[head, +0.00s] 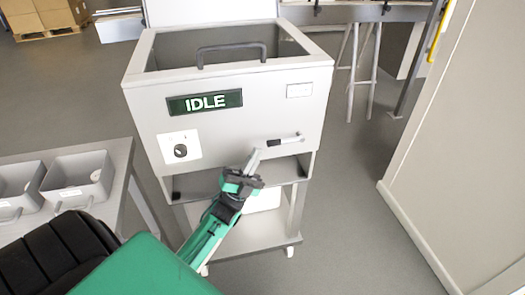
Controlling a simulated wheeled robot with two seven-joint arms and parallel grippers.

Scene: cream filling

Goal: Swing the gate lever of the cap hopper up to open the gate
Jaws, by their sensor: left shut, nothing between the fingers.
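The cap hopper (230,110) is a pale box on a wheeled stand, with an open top and a dark sign reading IDLE (205,102). Its gate lever (286,139) is a short bar on the lower right of the front panel, lying nearly level, with a dark part at its left end. My left gripper (252,160) is shut and empty, its fingertips in front of the panel's lower edge, just left of and below the lever. I cannot tell whether it touches the panel. My right gripper is not in view.
A round dark knob on a white plate (180,148) sits left on the panel. A table with grey bins (78,178) stands at the left. A tall pale cabinet (450,140) stands at the right. The floor between hopper and cabinet is clear.

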